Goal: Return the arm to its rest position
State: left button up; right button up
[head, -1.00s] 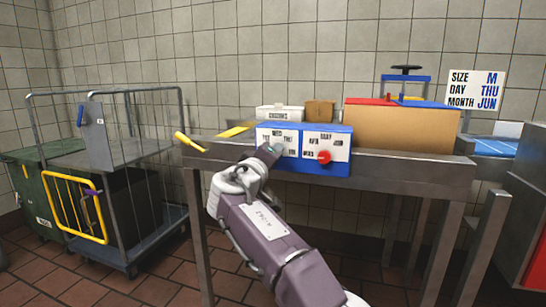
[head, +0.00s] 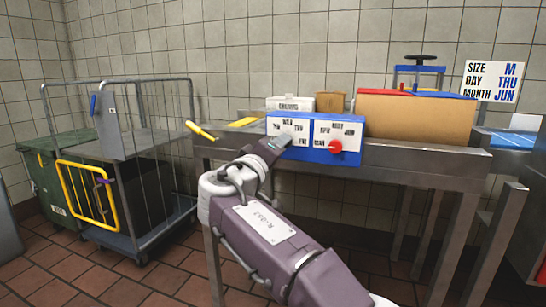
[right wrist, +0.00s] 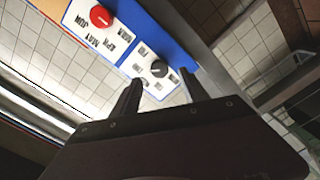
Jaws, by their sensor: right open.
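The blue control panel (head: 312,154) stands on the metal table, with two white dial cards and a red knob (head: 335,146). In the right wrist view, the panel (right wrist: 165,36) shows a black knob (right wrist: 159,68) and the red knob (right wrist: 100,16). The right gripper's fingers (right wrist: 161,77) are spread, with the black knob seen between their tips. They appear empty; whether they touch the panel is unclear. My left gripper is out of view.
The metal table (head: 420,160) carries a cardboard box (head: 415,117) and small boxes at the back. A yellow-handled tool (head: 201,131) lies at its left end. A wire cage cart (head: 130,205) stands left. A sign (head: 491,81) reads M, THU, JUN.

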jog(key=v, duration=0.3)
jog(key=shift+s, duration=0.1)
jog(key=s+d+f+g+y+p, duration=0.1)
jog(key=s+d+f+g+p, duration=0.1)
jog(key=d+f+g+p, duration=0.45)
jog(key=s+d+f+g+y+p, duration=0.1)
jog(key=s+d+f+g+p, duration=0.15)
jog(key=d+f, duration=0.85)
jog(key=s+d+f+m+g+y+p, duration=0.2)
jog(key=s+f+m+g+p, duration=0.15)
jog(key=s+f, duration=0.55)
jog(key=s+d+f+m+g+y+p, duration=0.1)
jog(key=s+f+m+g+y+p, duration=0.2)
jog(key=s, duration=0.9)
notch_tip(320, 180, up, 36)
jog(key=m+h+p, duration=0.1)
jog(key=p, duration=3.6)
jog(key=shift+s, duration=0.15)
